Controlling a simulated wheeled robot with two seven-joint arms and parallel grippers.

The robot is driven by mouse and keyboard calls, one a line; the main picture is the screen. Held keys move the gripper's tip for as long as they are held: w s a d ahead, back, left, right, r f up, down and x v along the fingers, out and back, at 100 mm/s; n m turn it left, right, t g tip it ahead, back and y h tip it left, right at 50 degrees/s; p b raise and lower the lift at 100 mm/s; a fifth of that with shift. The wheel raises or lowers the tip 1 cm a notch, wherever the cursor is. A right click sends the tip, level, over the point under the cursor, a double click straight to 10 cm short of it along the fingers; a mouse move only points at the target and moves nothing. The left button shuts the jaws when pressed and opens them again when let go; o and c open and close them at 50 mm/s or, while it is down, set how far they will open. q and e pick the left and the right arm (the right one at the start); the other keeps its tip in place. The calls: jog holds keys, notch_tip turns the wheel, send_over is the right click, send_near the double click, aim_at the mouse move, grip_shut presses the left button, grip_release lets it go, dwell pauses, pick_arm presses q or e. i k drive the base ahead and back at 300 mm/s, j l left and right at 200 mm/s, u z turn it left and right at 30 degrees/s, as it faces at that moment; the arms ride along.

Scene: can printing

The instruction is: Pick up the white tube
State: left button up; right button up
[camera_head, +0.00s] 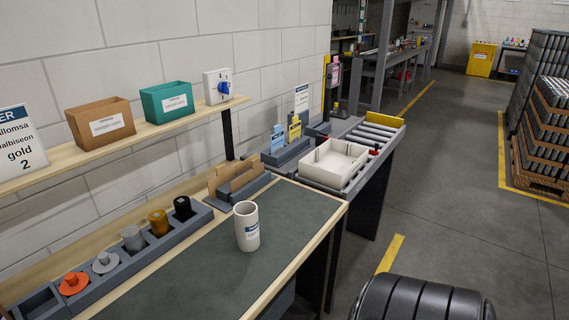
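The white tube (246,228) stands upright on the dark green mat of the workbench, near the mat's right side.
A grey rack (150,252) with several small coloured containers runs along the bench's left side. A brown cardboard holder (236,178) stands behind the tube. A white tray (334,163) sits on the roller conveyor beyond. The dark mat (190,287) is clear in front of the tube.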

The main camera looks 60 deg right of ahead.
aim_at(245, 212)
jog(key=l+z, duration=0.1)
jog(key=z, duration=1.35)
